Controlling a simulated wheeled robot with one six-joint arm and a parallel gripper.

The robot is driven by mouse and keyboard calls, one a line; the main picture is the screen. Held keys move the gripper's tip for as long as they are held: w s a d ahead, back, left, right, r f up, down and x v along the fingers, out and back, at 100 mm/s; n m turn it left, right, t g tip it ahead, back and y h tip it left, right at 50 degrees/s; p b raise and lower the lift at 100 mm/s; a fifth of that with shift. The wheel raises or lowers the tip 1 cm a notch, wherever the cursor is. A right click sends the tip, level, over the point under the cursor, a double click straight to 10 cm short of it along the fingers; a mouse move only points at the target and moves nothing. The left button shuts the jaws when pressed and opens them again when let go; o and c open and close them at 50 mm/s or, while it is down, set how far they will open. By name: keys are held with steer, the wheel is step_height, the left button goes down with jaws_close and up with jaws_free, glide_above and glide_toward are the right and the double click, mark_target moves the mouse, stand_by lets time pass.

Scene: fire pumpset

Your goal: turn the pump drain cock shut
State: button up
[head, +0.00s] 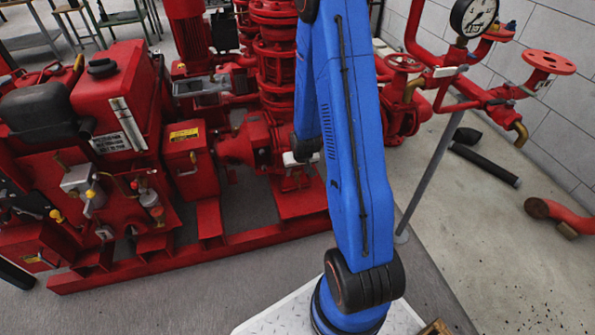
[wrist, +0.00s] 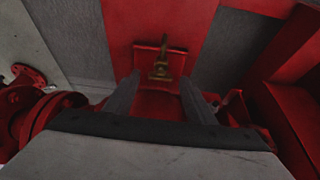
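The pump drain cock (wrist: 160,70) is a small brass fitting with an upright handle, set against a red surface in the wrist view. It stands near the middle of that view, beyond the gap between my fingertips. My gripper (wrist: 160,80) is open, with its two grey fingers apart and nothing between them. The cock looks a little ahead of the fingertips and untouched. In the head view, the end of my arm (head: 297,158) is down beside the red pump (head: 258,140), partly behind my blue arm. I cannot make out the cock there.
The red pumpset base rail (head: 190,258) runs along the floor in front of the pump. A red control box (head: 190,158) and engine stand left. Red valve pipework (head: 403,90) and a grey post (head: 435,160) stand right.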

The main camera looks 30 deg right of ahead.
stand_by(0.3)
steer(key=v, duration=1.7)
steer(key=shift+r, duration=0.25)
stand_by(0.7)
stand_by(0.5)
